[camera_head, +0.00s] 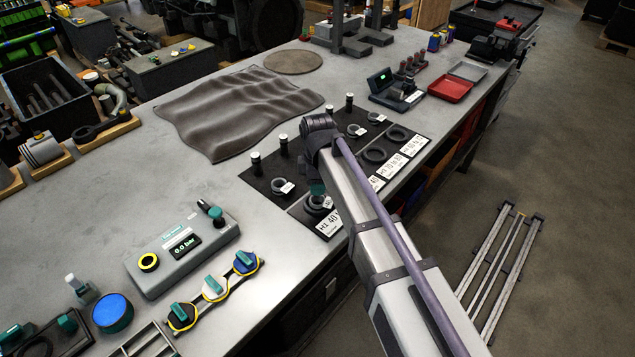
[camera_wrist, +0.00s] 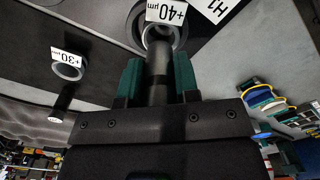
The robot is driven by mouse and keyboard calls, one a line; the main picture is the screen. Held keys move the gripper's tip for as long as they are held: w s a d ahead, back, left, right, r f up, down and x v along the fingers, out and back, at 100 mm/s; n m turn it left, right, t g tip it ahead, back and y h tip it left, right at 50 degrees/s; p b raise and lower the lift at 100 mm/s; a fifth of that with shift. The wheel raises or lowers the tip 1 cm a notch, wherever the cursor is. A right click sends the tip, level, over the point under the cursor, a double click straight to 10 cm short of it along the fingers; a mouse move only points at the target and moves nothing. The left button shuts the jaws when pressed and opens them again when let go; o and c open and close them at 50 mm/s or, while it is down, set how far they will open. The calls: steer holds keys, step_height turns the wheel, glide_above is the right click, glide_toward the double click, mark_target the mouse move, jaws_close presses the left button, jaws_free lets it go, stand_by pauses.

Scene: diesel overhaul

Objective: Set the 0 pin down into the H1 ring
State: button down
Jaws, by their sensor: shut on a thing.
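My gripper (camera_head: 317,188) is over the near end of the black ring board, low above the H1 ring (camera_head: 313,206). In the wrist view its teal fingers (camera_wrist: 158,82) are shut on a dark cylindrical pin (camera_wrist: 158,68). No number shows on this pin. The pin's far end overlaps the opening of the H1 ring (camera_wrist: 181,38); I cannot tell whether it is inside or just above. My arm hides part of the board.
A smaller ring tagged +30 µm (camera_wrist: 68,71) lies near a standing pin (camera_wrist: 59,103). Several other pins (camera_head: 283,145) and rings (camera_head: 374,155) occupy the boards. A grey pressure box (camera_head: 160,270) stands at the left front. A dark wavy mat (camera_head: 235,105) lies behind.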

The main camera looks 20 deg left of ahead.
mark_target(318, 210)
step_height(318, 210, down, 4)
steer(key=b, duration=0.3)
steer(key=shift+f+b, duration=0.15)
steer(key=shift+b, duration=0.15)
steer(key=shift+s+d+f+b, duration=0.15)
steer(key=shift+s+b, duration=0.15)
steer(key=shift+b, duration=0.05)
steer(key=shift+s+d+f+b, duration=0.2)
steer(key=shift+s+b, duration=0.15)
steer(key=c, duration=1.1)
jaws_free()
steer(key=shift+o, duration=1.6)
steer(key=r+p, duration=1.2)
steer(key=shift+w+a+p, duration=0.2)
steer(key=shift+w+p, duration=0.1)
steer(key=shift+f, duration=0.2)
